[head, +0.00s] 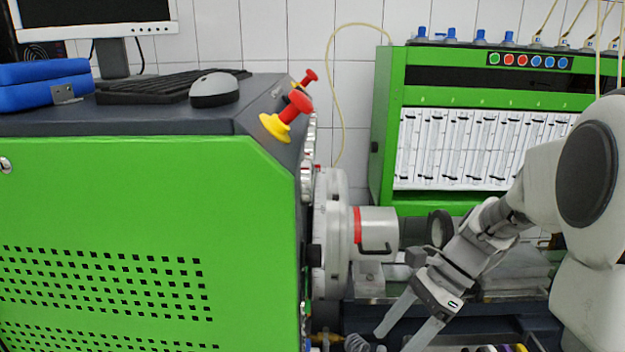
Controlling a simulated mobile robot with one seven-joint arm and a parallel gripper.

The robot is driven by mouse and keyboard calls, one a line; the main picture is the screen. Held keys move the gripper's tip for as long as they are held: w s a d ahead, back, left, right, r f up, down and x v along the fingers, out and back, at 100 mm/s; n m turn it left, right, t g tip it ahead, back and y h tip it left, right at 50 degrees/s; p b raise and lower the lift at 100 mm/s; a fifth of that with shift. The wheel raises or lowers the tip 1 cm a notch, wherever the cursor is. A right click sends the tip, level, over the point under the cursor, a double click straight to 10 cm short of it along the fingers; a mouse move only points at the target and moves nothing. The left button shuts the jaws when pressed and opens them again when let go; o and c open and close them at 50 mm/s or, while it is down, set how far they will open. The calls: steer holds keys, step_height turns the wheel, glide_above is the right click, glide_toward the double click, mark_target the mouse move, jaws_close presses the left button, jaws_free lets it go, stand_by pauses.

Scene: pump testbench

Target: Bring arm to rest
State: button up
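My gripper (396,331) is in the lower middle of the head view, at the end of my arm, which comes in from the right edge. Its two grey fingers point down and to the left and stand apart, with nothing visible between them. The lower end of one finger runs to the bottom edge of the picture. The gripper is in front of the test bench, below and to the right of the grey pump coupling (378,232) with a red band.
A green cabinet (130,210) fills the left, with red emergency knobs (288,115), a mouse (214,90), a keyboard (150,85) and a blue box (40,82) on top. A green rack of measuring tubes (480,150) stands behind my arm. Bench hardware surrounds the gripper.

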steer(key=s+r+n+t+h, duration=0.7)
steer(key=s+r+n+t, duration=0.1)
steer(key=n, duration=0.8)
steer(key=shift+s+d+r+n, duration=0.25)
steer(key=shift+s+r+n, duration=0.15)
steer(key=shift+s+r, duration=0.6)
steer(key=shift+s+a+f, duration=0.15)
steer(key=shift+f, duration=0.05)
